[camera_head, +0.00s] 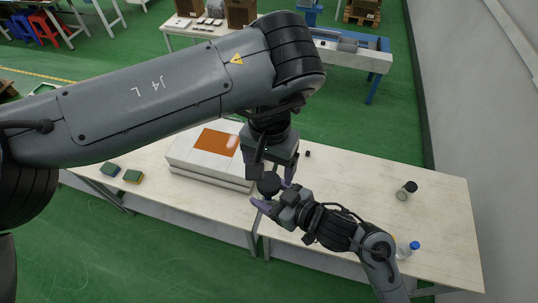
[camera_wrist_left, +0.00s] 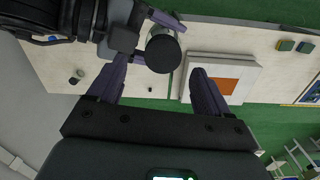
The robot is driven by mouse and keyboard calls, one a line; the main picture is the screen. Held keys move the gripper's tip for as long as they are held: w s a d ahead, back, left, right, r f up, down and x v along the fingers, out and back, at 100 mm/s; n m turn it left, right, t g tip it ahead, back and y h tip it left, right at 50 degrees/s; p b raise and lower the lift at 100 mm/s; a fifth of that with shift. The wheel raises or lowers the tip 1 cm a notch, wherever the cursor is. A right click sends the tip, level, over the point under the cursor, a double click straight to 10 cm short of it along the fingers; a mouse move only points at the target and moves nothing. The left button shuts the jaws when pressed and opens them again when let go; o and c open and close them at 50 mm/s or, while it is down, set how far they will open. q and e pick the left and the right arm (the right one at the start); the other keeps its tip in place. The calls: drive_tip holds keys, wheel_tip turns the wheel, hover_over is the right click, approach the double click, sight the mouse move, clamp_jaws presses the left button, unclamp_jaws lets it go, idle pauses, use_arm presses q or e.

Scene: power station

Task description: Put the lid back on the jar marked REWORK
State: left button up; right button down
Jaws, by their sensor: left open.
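A jar with a round dark top (camera_wrist_left: 163,53) and a grey side is in front of my left gripper in the left wrist view. Its dark top also shows in the head view (camera_head: 268,185). No REWORK marking is readable. My left gripper (camera_head: 272,178) points down over the jar; its fingers (camera_wrist_left: 158,88) are open and apart from it. My right gripper (camera_wrist_left: 150,40) has its fingers on either side of the jar and appears to hold it above the table's front edge. A second, dark jar (camera_head: 406,190) stands on the right of the table; its marking is unreadable.
A white box with an orange panel (camera_head: 182,156) sits left of the grippers on the pale table (camera_head: 345,185). Two sponges (camera_head: 133,176) lie at the left. A blue-capped bottle (camera_head: 413,246) is near the right front. A small black object (camera_head: 307,154) lies behind. The right middle is mostly clear.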

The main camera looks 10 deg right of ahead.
sight(269, 181)
use_arm(q)
drive_tip(key=n, duration=0.5)
drive_tip(key=shift+r, duration=0.35)
drive_tip(key=shift+w+r+n, duration=0.1)
drive_tip(key=shift+n, duration=0.4)
drive_tip(key=shift+w+r, duration=0.15)
drive_tip(key=shift+r, duration=0.45)
drive_tip(key=shift+f, duration=0.1)
drive_tip(key=shift+f, duration=3.9)
drive_tip(key=c, duration=1.1)
drive_tip(key=shift+o, duration=0.2)
drive_tip(key=shift+m, duration=1.6)
